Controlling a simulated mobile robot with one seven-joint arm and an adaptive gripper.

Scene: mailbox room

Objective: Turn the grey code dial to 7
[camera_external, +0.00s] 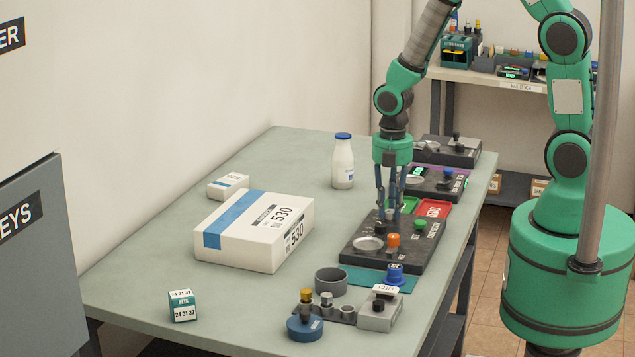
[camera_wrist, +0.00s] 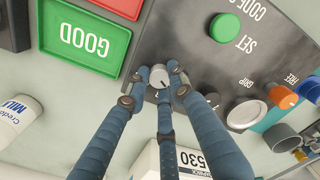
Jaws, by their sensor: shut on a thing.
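The grey code dial (camera_wrist: 160,77) sits on the dark code panel (camera_wrist: 190,30), which also shows on the table in the external view (camera_external: 350,258). My gripper (camera_wrist: 160,85) has three blue fingers closed around the dial's rim. In the external view my gripper (camera_external: 389,212) points straight down at the panel and its fingers mostly hide the dial. A white pointer mark shows on the dial's face, but I cannot tell which number it points to.
Close to my fingers are a green SET button (camera_wrist: 224,27), an orange GRIP/FREE knob (camera_wrist: 283,97) and a pale round disc (camera_wrist: 243,115). A green GOOD tray (camera_wrist: 90,38) adjoins the panel. A white box (camera_external: 255,232) and a milk bottle (camera_external: 343,163) stand left.

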